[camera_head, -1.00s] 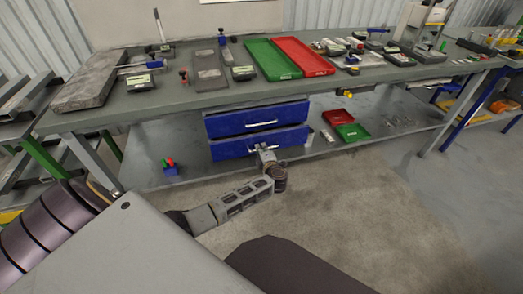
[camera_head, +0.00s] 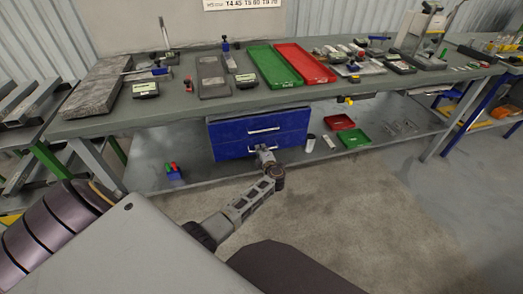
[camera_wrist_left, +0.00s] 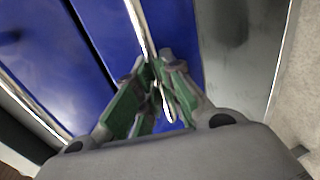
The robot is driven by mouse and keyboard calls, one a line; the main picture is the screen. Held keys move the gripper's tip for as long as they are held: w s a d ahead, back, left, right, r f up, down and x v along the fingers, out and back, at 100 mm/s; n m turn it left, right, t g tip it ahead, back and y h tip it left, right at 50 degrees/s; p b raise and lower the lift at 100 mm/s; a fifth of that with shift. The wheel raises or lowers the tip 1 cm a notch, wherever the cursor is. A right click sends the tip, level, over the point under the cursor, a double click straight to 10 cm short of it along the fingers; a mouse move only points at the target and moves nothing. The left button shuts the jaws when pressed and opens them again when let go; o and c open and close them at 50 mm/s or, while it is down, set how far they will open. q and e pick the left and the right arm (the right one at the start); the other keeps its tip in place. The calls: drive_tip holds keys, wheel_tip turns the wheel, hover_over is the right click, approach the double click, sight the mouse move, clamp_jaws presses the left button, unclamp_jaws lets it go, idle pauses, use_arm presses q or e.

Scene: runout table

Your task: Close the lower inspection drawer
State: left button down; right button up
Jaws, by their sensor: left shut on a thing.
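The blue drawer unit hangs under the left part of the workbench. The lower inspection drawer (camera_head: 232,151) is below the upper drawer (camera_head: 232,129), and each has a pale bar handle. The lower front looks about level with the upper one; any small gap is too small to tell. My left gripper (camera_head: 265,154) is at the lower drawer's front. In the left wrist view, the green-padded fingers (camera_wrist_left: 153,100) are shut around the lower drawer's handle (camera_wrist_left: 137,22), with the blue fronts behind. The gripper partly hides the handle. My right gripper is not in view.
The workbench (camera_head: 180,103) carries a green tray (camera_head: 270,68), a red tray (camera_head: 303,63) and tools. On the lower shelf (camera_head: 195,150) are a red bin (camera_head: 339,122), a green bin (camera_head: 353,138) and a small cylinder (camera_head: 310,144). Floor at front right is clear.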

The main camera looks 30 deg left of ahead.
use_arm(q)
drive_tip(key=shift+w+a+r, duration=0.2)
drive_tip(key=shift+w+r, duration=0.1)
drive_tip(key=shift+r, duration=0.15)
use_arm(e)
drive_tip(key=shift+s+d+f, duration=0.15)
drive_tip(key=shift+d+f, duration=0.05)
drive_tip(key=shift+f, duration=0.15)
use_arm(q)
drive_tip(key=c, duration=1.5)
unclamp_jaws()
drive_tip(key=shift+a+f, duration=0.1)
drive_tip(key=shift+f, duration=0.15)
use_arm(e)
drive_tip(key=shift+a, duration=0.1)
use_arm(q)
drive_tip(key=shift+s+f, duration=0.15)
drive_tip(key=shift+v, duration=6.1)
